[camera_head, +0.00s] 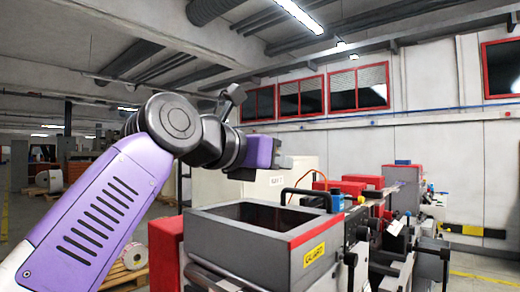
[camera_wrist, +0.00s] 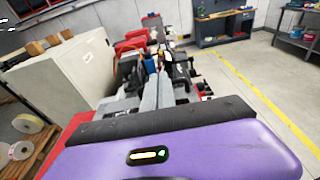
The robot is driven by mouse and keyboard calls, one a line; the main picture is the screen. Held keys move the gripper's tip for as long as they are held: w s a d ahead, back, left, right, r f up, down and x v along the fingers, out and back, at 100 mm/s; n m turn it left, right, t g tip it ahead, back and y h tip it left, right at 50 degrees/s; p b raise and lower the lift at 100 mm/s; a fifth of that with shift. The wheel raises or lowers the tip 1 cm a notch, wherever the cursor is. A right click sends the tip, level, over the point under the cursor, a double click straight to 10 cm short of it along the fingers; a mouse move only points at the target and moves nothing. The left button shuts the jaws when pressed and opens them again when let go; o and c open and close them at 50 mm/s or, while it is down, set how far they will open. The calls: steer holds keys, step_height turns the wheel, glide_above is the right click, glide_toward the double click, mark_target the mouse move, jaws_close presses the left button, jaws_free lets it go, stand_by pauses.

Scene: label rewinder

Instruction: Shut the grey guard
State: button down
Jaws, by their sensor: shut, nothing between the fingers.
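The grey guard (camera_head: 302,252) is a box-shaped frame in the lower middle of the head view. It has a dark recessed top, a red strip along its right edge and a yellow label on its right face. I cannot tell from this angle how far it is swung. My gripper (camera_head: 285,162) is shut and empty, above and apart from the guard, in front of a pale cabinet. The wrist view shows my purple gripper body across the bottom; the guard is not clearly seen there.
The rewinder's red and grey parts (camera_head: 365,183) continue to the right of the guard. A pale cabinet (camera_wrist: 62,80) stands left of the machine in the wrist view. Label rolls on a pallet (camera_wrist: 25,124) lie at far left. Open floor (camera_wrist: 262,75) is at right.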

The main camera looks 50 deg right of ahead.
mark_target(307, 195)
steer(key=d+f+y, duration=0.1)
steer(key=d, duration=0.1)
steer(key=d+f+y+p, duration=0.1)
steer(key=d+f, duration=0.1)
steer(key=d+f+y, duration=0.1)
steer(key=d+y, duration=0.1)
steer(key=shift+d+f, duration=0.2)
steer(key=shift+d, duration=0.15)
steer(key=shift+d+f+y, duration=0.5)
steer(key=shift+f, duration=0.2)
steer(key=shift+f, duration=0.15)
